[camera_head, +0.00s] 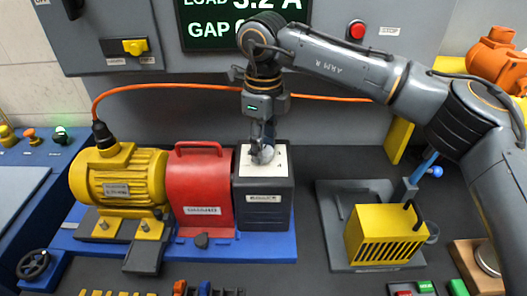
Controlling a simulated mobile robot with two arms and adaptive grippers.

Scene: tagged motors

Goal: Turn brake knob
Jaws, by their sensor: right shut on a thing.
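The brake is a dark grey box (264,212) with a white label on its front and a pale plate (279,162) on top. It stands on a blue base (262,248) beside a red guard (200,187). My right gripper (262,152) reaches down from above and is shut on the brake knob, on the pale plate. The knob itself is mostly hidden by the fingers. My left gripper is not in view.
A yellow motor (119,185) with an orange cable stands left of the guard. A yellow vented box (384,238) sits on a grey plate at the right. Behind are a grey panel with a yellow switch (133,46), a display (213,30) and a red stop button (357,30).

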